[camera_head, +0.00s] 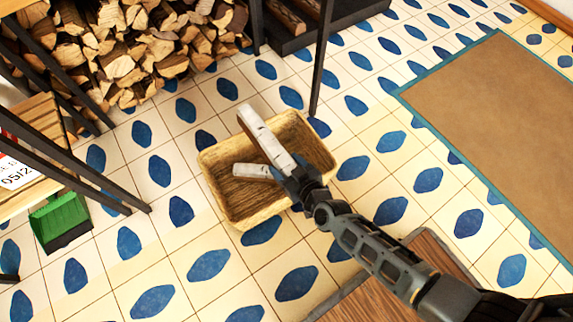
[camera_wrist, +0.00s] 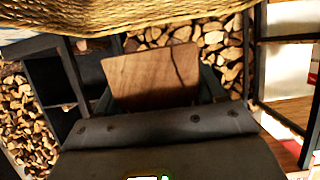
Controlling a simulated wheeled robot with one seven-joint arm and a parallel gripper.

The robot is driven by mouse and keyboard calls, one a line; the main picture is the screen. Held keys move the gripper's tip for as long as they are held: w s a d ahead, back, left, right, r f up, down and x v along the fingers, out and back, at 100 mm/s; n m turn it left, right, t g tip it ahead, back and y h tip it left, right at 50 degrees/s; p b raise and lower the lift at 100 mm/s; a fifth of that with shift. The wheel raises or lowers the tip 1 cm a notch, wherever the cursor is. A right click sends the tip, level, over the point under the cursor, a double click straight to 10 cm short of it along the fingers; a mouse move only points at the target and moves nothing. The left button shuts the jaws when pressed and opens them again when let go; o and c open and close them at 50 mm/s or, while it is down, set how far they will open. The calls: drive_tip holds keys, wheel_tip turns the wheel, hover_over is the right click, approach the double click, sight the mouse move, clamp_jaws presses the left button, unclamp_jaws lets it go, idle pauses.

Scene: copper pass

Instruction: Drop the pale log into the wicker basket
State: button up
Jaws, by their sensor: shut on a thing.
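The pale log (camera_head: 262,133) is held in my gripper (camera_head: 291,178), which is shut on its near end. In the head view the log slants up and left, over the wicker basket (camera_head: 322,158). In the wrist view the log's brown end face (camera_wrist: 152,78) sits between my fingers, with the basket's woven side (camera_wrist: 130,14) across the top. A second short pale piece (camera_head: 252,171) shows within the basket outline, partly hidden by the held log and gripper. I cannot tell the held log's exact height above the basket.
Stacked firewood (camera_head: 135,50) fills a black-framed rack behind the basket. A thin black post (camera_head: 320,60) stands close to the basket's far side. A green dustpan (camera_head: 62,218) lies left, and a brown mat (camera_head: 500,110) right.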

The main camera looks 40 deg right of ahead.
drive_tip(key=shift+w+f+b, duration=0.1)
drive_tip(key=shift+f+b, duration=0.95)
drive_tip(key=shift+f, duration=0.35)
drive_tip(key=o, duration=1.7)
drive_tip(key=shift+f, duration=0.1)
drive_tip(key=shift+p+v, duration=1.6)
drive_tip(key=shift+v, duration=2.35)
